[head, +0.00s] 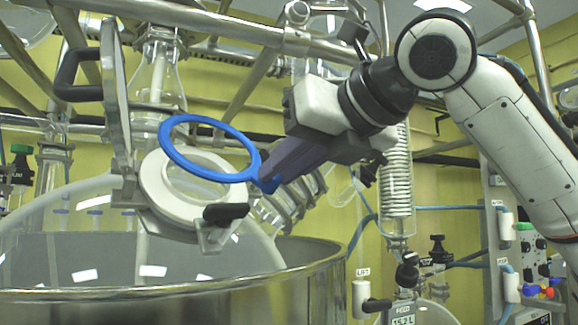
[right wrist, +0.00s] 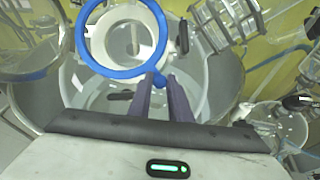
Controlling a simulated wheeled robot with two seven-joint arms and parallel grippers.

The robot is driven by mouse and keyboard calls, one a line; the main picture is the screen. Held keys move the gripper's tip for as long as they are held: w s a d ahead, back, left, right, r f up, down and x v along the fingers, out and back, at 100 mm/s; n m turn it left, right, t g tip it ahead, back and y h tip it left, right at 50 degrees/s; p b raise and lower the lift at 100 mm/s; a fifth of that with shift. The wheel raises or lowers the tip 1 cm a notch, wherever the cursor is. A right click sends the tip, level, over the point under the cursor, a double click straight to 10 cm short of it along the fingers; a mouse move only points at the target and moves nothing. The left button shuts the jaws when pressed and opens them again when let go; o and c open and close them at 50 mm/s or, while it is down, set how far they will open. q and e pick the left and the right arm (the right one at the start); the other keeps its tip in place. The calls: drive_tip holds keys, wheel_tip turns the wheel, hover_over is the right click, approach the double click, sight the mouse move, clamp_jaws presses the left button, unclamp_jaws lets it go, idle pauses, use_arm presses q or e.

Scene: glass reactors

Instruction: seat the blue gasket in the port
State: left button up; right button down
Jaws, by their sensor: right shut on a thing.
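The blue gasket (head: 168,151) is a thin ring with a small tab. My right gripper (head: 270,183) is shut on the tab and holds the ring out to the left. In the head view the ring is tilted and overlaps the upper part of the white port (head: 160,204) on the glass reactor lid. In the right wrist view the gasket (right wrist: 85,58) lies across the port (right wrist: 113,32), off-centre from it, with the fingers (right wrist: 160,85) at its tab. The ring appears apart from the port, above it. My left gripper is not in view.
A hinged port cover (head: 116,95) with a black handle stands open left of the port. A black clamp knob (head: 226,213) sits at the port's front right. The reactor's metal vessel rim (head: 300,268) is below. Metal frame bars and a coiled glass condenser (head: 397,185) stand behind.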

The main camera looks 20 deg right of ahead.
sight(272, 191)
drive_tip(key=shift+w+a+f+b, duration=0.15)
drive_tip(key=shift+w+f+b, duration=0.35)
drive_tip(key=shift+w+f, duration=0.15)
drive_tip(key=shift+w+a+f+b, duration=0.25)
drive_tip(key=shift+w+f+b, duration=0.25)
drive_tip(key=shift+w, duration=0.2)
drive_tip(key=shift+w+a+f+b, duration=0.15)
drive_tip(key=shift+w+f+b, duration=0.3)
drive_tip(key=shift+w+f, duration=0.15)
drive_tip(key=shift+w, duration=0.15)
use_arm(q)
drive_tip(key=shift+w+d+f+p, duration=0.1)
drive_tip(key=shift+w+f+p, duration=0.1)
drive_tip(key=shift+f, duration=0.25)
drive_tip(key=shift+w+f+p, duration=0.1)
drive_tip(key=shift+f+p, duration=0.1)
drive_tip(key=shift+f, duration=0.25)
use_arm(e)
drive_tip(key=shift+w+a+f, duration=0.15)
drive_tip(key=shift+w+f, duration=0.25)
drive_tip(key=shift+w, duration=0.05)
